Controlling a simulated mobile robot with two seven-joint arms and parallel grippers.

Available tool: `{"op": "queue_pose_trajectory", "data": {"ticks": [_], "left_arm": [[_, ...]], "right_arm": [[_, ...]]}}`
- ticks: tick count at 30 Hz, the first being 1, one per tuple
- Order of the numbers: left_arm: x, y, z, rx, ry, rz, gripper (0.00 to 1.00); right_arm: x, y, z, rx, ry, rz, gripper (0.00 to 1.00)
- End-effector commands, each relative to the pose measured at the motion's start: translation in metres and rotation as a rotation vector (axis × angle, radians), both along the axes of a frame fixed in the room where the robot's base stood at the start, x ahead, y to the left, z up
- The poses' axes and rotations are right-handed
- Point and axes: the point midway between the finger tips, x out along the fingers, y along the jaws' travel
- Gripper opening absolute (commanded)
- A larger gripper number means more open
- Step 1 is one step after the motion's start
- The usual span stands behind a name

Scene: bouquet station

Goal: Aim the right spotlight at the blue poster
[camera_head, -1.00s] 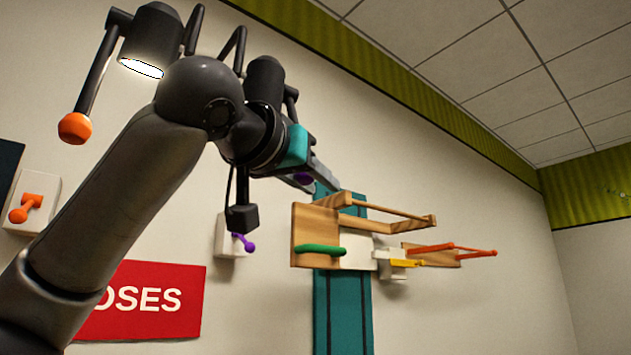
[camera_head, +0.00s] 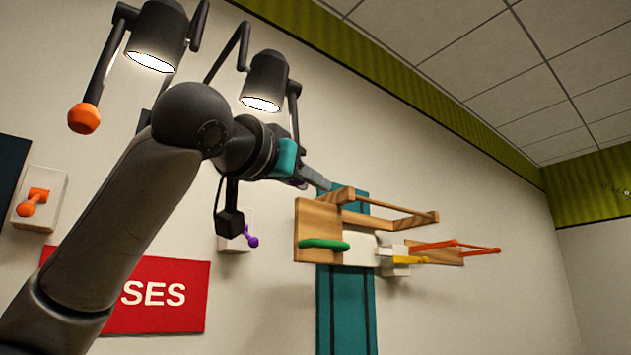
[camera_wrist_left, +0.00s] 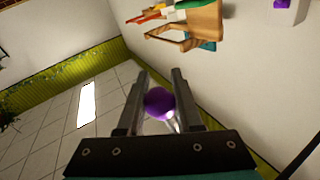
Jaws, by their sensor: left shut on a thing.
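The right spotlight (camera_head: 265,80) is a black lamp high on the wall, with its lit face pointing down. A dark rod hangs from its right side toward a purple knob, mostly hidden behind my left gripper (camera_head: 314,180). In the left wrist view, the purple knob (camera_wrist_left: 158,103) sits between the two fingers of my left gripper (camera_wrist_left: 160,95), which is shut on it. No poster that is clearly blue shows; a very dark panel (camera_head: 11,165) is cut off at the left edge and its colour is hard to tell. My right gripper is out of view.
The left spotlight (camera_head: 155,38) has an orange knob (camera_head: 84,119). A red poster (camera_head: 160,295) is partly behind my arm. Wall boxes carry an orange lever (camera_head: 33,203) and a purple lever (camera_head: 250,238). A wooden rack (camera_head: 318,230) on a teal panel (camera_head: 345,310) is close to my gripper.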

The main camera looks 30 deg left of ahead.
Motion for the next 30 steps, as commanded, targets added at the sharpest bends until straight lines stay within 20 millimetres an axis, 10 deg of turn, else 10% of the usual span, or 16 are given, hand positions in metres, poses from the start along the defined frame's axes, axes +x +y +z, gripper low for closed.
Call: {"op": "queue_pose_trajectory", "data": {"ticks": [12,13,18,30], "left_arm": [[0.0023,0.0062,0.0000,0.036,-0.015,0.002,0.00],[0.0023,0.0062,-0.0001,0.035,-0.015,0.002,0.35],[0.0022,0.0060,-0.0002,0.035,-0.015,0.002,0.55],[-0.0010,0.0054,-0.0007,0.034,-0.015,0.001,0.64]], "right_arm": [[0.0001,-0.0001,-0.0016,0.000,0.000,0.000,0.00],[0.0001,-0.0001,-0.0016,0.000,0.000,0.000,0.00],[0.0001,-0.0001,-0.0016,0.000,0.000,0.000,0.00],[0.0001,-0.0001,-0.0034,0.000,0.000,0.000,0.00]]}}
